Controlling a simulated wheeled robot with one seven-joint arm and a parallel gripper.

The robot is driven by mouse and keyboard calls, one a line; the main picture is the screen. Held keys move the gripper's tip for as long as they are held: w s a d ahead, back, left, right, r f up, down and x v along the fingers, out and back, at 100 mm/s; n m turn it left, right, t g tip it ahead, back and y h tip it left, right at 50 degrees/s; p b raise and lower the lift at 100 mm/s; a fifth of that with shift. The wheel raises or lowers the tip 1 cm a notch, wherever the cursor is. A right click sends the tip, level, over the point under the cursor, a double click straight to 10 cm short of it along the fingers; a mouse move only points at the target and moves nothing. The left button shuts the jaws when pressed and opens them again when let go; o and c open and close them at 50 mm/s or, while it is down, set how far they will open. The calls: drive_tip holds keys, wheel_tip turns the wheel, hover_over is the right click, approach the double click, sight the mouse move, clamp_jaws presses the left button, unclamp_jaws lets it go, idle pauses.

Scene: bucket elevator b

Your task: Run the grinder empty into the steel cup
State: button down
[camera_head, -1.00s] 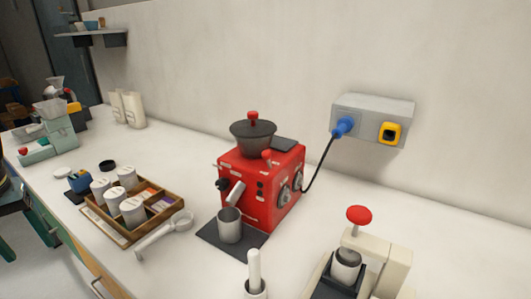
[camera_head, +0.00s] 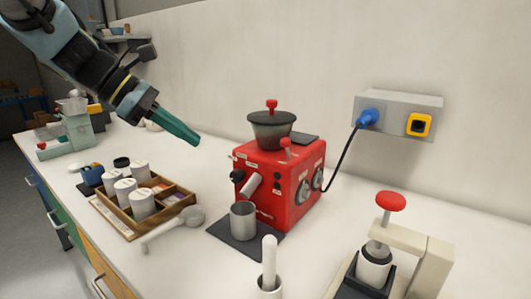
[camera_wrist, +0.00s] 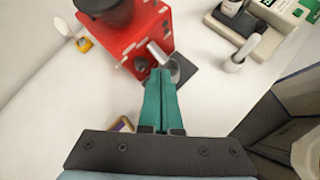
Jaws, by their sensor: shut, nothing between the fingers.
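The red grinder (camera_head: 285,183) stands upright on the counter with a dark lidded hopper (camera_head: 271,128) on top. Its front has a metal spout, a black knob (camera_head: 237,176) and small dark buttons. Round dials show on its right side. The steel cup (camera_head: 243,220) stands upright on a dark mat (camera_head: 245,243) below the spout. My gripper (camera_head: 197,141) has green fingers, shut and empty, in the air to the left of the grinder. In the wrist view, the fingers (camera_wrist: 162,75) point toward the spout and partly hide the cup (camera_wrist: 175,71).
A wall box (camera_head: 398,112) holds the grinder's blue plug and a yellow socket. A wooden tray (camera_head: 183,200) with white jars and a white scoop (camera_head: 175,228) lie left. A red-knobbed press (camera_head: 425,260) and a white-handled tool (camera_head: 269,265) stand in front.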

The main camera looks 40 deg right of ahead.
drive_tip(key=shift+n+g+h, duration=0.4)
drive_tip(key=shift+h, duration=0.3)
drive_tip(key=d+r, duration=0.1)
drive_tip(key=s+d+r, duration=0.1)
drive_tip(key=d, duration=0.1)
drive_tip(key=shift+s+r, duration=0.15)
drive_tip(key=shift+r, duration=0.25)
drive_tip(key=p, duration=0.2)
approach(287, 150)
wheel_tip(287, 150, down, 3)
drive_tip(key=d, duration=0.2)
drive_tip(key=shift+s+d+r, duration=0.1)
drive_tip(key=shift+s+d, duration=0.35)
drive_tip(key=shift+d, duration=0.3)
